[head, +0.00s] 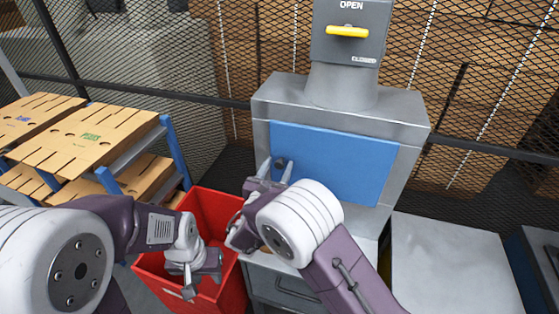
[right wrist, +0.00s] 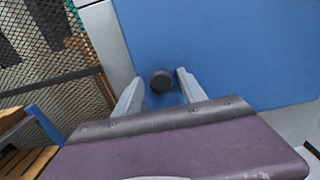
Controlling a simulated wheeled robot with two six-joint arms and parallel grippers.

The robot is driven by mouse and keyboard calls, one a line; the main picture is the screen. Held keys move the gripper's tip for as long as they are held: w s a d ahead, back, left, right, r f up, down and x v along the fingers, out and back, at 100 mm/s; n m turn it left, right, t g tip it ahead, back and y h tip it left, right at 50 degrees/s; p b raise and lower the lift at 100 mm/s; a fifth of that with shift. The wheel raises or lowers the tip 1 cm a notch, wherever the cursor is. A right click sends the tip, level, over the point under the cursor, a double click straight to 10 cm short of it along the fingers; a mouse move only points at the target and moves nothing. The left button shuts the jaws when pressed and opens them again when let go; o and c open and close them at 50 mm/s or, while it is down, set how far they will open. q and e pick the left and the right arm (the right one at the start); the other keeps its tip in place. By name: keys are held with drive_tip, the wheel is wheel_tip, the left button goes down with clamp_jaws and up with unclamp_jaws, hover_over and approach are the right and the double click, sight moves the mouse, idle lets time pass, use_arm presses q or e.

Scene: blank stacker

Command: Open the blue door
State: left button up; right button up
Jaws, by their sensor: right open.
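The blue door (head: 335,160) is set in the front of a grey metal cabinet and looks shut. It fills much of the right wrist view (right wrist: 230,50). A dark round knob (head: 280,162) sits near its left edge and also shows in the right wrist view (right wrist: 161,79). My right gripper (head: 274,170) is at the knob, and its two open fingers (right wrist: 162,92) stand on either side of it. I cannot tell whether a finger touches it. My left gripper (head: 202,286) is over the red bin, pointing down, away from the door; its finger gap is unclear.
The red bin (head: 228,275) stands left of the cabinet. A rack with wooden boards (head: 85,135) is at the left. A yellow handle (head: 347,31) is on the panel above the cabinet. A light grey surface (head: 445,260) is at the right. Wire mesh fencing is behind.

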drive_tip(key=shift+s+r, duration=0.35)
drive_tip(key=shift+s, duration=0.45)
drive_tip(key=c, duration=0.5)
drive_tip(key=shift+s, duration=0.1)
drive_tip(key=c, duration=0.5)
drive_tip(key=shift+a, duration=0.1)
clamp_jaws()
drive_tip(key=shift+f, duration=0.15)
